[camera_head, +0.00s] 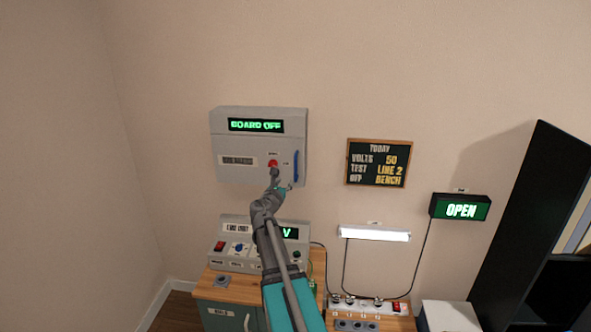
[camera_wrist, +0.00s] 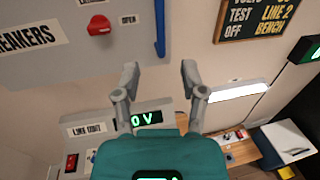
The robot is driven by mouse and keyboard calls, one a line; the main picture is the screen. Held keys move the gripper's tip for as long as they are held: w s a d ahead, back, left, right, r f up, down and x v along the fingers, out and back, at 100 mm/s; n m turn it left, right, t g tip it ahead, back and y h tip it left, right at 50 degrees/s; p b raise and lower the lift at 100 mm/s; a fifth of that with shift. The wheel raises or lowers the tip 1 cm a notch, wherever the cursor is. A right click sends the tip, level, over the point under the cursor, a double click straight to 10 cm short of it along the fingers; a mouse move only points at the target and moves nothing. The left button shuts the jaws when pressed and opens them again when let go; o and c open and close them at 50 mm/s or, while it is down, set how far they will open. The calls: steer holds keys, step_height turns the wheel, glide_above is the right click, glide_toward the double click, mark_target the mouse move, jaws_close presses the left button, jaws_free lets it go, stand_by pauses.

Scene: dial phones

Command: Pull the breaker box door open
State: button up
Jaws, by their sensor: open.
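The grey breaker box (camera_head: 232,172) hangs on the wall with its door shut and a green "BOARD OFF" display at its top. A blue handle (camera_head: 296,165) stands upright along the door's right edge; it also shows in the wrist view (camera_wrist: 159,28). A red knob (camera_head: 272,163) sits on the door left of the handle; in the wrist view it is at upper left (camera_wrist: 99,26). My gripper (camera_head: 279,184) is in front of the box's lower right. In the wrist view, its two fingers (camera_wrist: 160,72) are apart and empty, below the handle in the picture.
Below the box, a line unit (camera_head: 240,262) with a green display stands on a wooden-topped cabinet (camera_head: 218,318). A lit lamp (camera_head: 375,233), a chalkboard (camera_head: 379,163) and an "OPEN" sign (camera_head: 460,208) are on the wall to the right. A tall black cabinet (camera_head: 530,200) stands at far right.

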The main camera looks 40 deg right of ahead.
mark_target(295, 169)
steer(key=x, duration=1.2)
steer(key=shift+w+d, duration=0.15)
steer(key=shift+d, duration=0.1)
jaws_close()
